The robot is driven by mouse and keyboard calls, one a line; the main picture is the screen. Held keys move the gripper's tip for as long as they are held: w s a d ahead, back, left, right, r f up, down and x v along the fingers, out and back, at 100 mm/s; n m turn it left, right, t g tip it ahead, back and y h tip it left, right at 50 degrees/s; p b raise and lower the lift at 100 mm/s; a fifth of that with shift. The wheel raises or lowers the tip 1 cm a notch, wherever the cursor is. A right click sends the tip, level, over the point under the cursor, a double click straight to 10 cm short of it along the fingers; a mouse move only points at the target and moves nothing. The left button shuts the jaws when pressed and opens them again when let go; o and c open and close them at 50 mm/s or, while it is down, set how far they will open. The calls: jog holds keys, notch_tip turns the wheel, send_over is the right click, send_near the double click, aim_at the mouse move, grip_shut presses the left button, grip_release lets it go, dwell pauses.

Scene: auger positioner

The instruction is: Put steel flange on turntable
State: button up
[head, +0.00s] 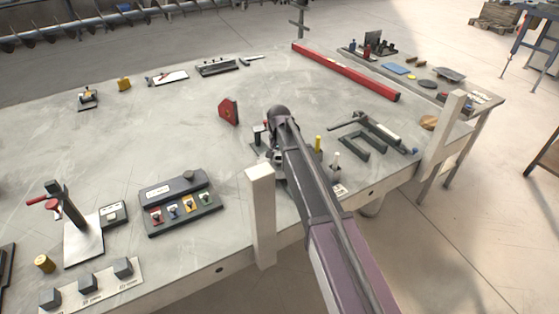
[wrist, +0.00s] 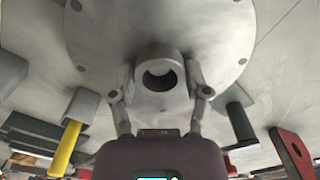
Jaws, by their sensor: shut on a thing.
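My gripper (wrist: 160,88) is shut on the steel flange (wrist: 160,55) in the wrist view. The flange shows as a grey ring-shaped hub with a round hole, between the two finger pads. Beyond it lies a wide pale disc (wrist: 110,30) with small dark holes near its edge. I cannot tell whether this disc belongs to the flange or is the turntable below, nor whether hub and disc touch. In the head view my arm hides the fingertips and the flange, and I cannot make out the turntable for certain.
A red block (head: 229,110) stands nearby. A white post (head: 262,215) rises at the table's front edge. A control box (head: 180,203) sits left.

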jog(key=shift+f, duration=0.15)
jog(key=o, duration=1.3)
jog(key=shift+r, duration=0.25)
notch_tip(320, 180, up, 12)
jog(key=p, duration=1.2)
jog(key=shift+s+f, duration=0.1)
jog(key=s+d, duration=0.7)
jog(key=s, duration=0.1)
jog(key=s+d+n, duration=0.1)
jog(key=s+d, duration=0.7)
jog(key=s, duration=0.1)
jog(key=s+d+n, duration=0.1)
jog(key=s+d, duration=0.7)
jog(key=s, duration=0.1)
jog(key=shift+d, duration=0.15)
